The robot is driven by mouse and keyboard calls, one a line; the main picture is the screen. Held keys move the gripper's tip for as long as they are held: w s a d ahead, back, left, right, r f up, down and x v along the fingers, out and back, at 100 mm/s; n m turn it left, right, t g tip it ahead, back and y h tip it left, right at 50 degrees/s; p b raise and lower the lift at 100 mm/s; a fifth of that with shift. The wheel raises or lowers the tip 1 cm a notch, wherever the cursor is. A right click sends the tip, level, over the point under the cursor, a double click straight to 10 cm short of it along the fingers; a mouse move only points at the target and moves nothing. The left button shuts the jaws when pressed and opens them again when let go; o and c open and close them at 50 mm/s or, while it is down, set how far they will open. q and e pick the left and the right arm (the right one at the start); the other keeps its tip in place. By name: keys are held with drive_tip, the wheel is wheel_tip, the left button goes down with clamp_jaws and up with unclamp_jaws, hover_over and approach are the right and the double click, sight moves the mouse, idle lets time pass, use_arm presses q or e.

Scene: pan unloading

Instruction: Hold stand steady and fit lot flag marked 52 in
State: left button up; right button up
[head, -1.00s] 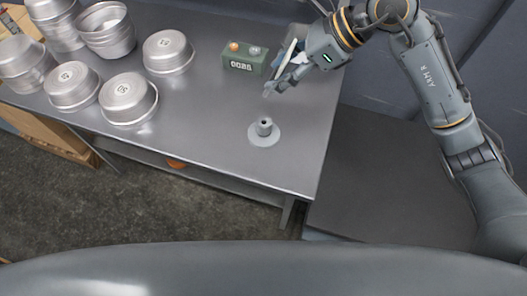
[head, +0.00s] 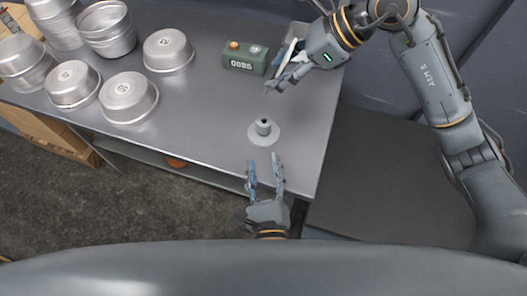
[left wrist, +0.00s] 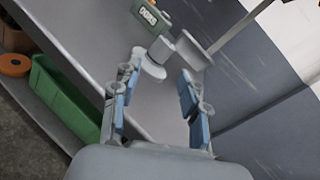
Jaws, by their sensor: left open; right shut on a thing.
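The stand (head: 264,138), a grey round base with a short upright socket, stands on the table near its front right part. It also shows in the left wrist view (left wrist: 149,66), beyond my fingers. My left gripper (head: 264,160) is open and empty, just in front of the stand at the table's front edge, fingers pointing at it. My right gripper (head: 270,90) is behind the stand, shut on a thin pale piece, likely the lot flag (head: 287,52), above the table. Its fingers partly hide the flag, and no number is readable on it.
A green counter box (head: 244,58) with an orange knob stands behind the stand. Several metal pans (head: 128,98) fill the table's left side. The grey table (head: 205,115) is bare between pans and stand. A green bin (left wrist: 62,100) shows on the lower shelf.

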sight(264, 122)
use_arm(q)
drive_tip(key=w+m, duration=0.1)
drive_tip(key=m, duration=0.1)
drive_tip(key=w+m+h, duration=0.1)
drive_tip(key=w+m, duration=0.1)
drive_tip(key=shift+w+a+f+m, duration=0.1)
drive_tip(key=shift+w+f+m, duration=0.1)
drive_tip(key=shift+m, duration=0.2)
drive_tip(key=shift+w+m+h, duration=0.3)
drive_tip(key=shift+w+m, duration=0.15)
drive_tip(key=shift+m, duration=0.05)
drive_tip(key=w, duration=1.1)
drive_tip(key=shift+w, duration=0.3)
use_arm(e)
drive_tip(key=shift+c, duration=0.2)
use_arm(q)
clamp_jaws()
use_arm(e)
drive_tip(key=shift+a, duration=0.1)
